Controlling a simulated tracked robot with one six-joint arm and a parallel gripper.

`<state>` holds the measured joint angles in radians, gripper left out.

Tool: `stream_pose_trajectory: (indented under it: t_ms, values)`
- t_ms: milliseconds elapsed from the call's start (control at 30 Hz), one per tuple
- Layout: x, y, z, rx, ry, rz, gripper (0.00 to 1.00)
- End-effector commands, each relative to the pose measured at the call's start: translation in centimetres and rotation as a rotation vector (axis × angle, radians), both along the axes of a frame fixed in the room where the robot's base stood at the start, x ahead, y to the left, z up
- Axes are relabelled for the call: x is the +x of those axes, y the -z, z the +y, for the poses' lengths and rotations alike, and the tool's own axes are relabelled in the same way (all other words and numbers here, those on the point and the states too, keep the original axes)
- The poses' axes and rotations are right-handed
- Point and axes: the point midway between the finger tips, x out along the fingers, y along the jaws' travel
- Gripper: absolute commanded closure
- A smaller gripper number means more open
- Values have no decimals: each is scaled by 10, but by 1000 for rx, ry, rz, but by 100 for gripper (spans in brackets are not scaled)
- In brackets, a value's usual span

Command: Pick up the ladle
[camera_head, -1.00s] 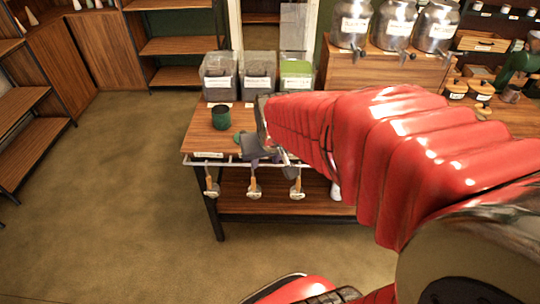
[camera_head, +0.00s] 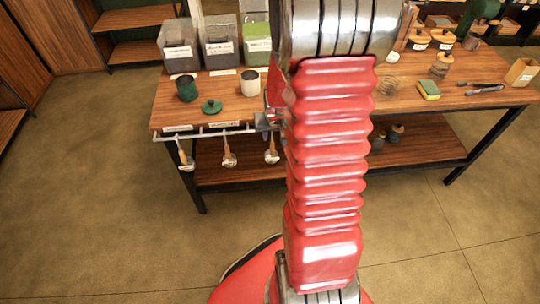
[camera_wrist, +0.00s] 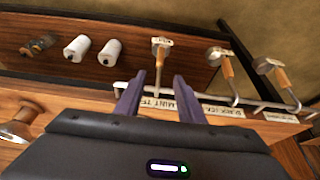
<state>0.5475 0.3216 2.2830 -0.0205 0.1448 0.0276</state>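Three ladles with wooden handles hang from the metal rail (camera_head: 205,133) on the table's front edge: a left ladle (camera_head: 184,155), a middle ladle (camera_head: 228,152) and a right ladle (camera_head: 271,151). In the wrist view, which looks down at the rail, the right ladle (camera_wrist: 161,46) is straight ahead of my gripper (camera_wrist: 156,84). Its two dark fingers are apart, with the upper end of that ladle seen between them. I cannot tell whether they touch it. In the head view my gripper (camera_head: 267,121) is at the rail's right end, partly hidden behind my red arm.
The tabletop (camera_head: 440,100) holds a green cup (camera_head: 186,88), a white cup (camera_head: 250,82), a green lid (camera_head: 211,106), a sponge (camera_head: 428,90) and tongs (camera_head: 485,89). Labelled bins (camera_head: 219,40) stand behind. White rolls (camera_wrist: 109,52) lie on the lower shelf. Floor in front is clear.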

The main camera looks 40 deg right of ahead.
Motion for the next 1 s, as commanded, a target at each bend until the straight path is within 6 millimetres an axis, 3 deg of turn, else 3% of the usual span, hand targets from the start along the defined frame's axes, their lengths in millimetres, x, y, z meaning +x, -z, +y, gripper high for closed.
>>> stream_pose_trajectory:
  t_ms: [367,1000]
  values:
    - [0,2,-1,0,0,0,65]
    - [6,52,-13,-1,4,0,65]
